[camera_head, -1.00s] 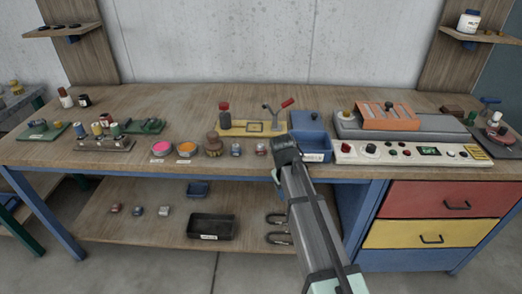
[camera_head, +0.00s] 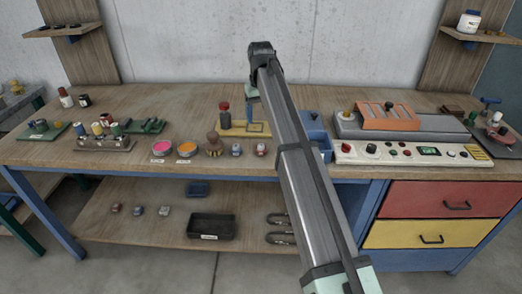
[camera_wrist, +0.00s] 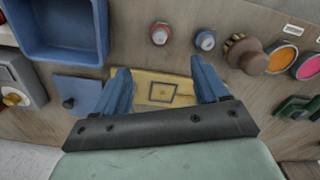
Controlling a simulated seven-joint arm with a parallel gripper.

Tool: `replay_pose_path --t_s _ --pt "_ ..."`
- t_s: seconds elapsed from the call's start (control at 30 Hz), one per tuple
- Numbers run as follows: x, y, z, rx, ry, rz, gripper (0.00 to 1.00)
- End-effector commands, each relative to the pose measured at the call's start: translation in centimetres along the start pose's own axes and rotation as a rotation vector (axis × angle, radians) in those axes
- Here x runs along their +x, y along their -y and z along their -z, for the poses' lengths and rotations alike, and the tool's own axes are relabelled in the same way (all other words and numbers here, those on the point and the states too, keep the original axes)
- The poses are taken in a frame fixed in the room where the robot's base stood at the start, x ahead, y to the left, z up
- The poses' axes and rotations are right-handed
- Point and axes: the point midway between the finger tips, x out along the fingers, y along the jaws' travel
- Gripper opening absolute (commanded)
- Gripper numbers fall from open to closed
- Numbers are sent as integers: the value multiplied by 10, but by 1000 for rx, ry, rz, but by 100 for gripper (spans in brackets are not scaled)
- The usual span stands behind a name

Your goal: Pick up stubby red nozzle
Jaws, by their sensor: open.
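In the wrist view the red nozzle (camera_wrist: 159,34) is at the top, beyond my fingertips, beside the blue one (camera_wrist: 205,41). My gripper (camera_wrist: 160,68) is open and empty, pointing down. It is over the yellow plate (camera_wrist: 180,100) with a dark square frame, behind the nozzles in the head view (camera_head: 256,116). Nothing touches the red nozzle.
A blue bin (camera_wrist: 104,30) lies beside the red nozzle. A brown knobbed piece (camera_head: 213,146) and pink (camera_head: 162,147) and orange (camera_head: 187,148) tubs stand left. A red-topped dark post (camera_head: 224,112) stands near my gripper. A control panel (camera_head: 400,153) is at right.

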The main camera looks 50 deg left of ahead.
Motion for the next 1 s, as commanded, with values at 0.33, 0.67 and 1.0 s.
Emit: replay_pose_path --t_s 0.33,0.67,1.0 --pt "31 -2 0 5 4 5 73" --pt "81 -1 0 5 3 5 73" --pt "103 0 -3 5 4 5 73"
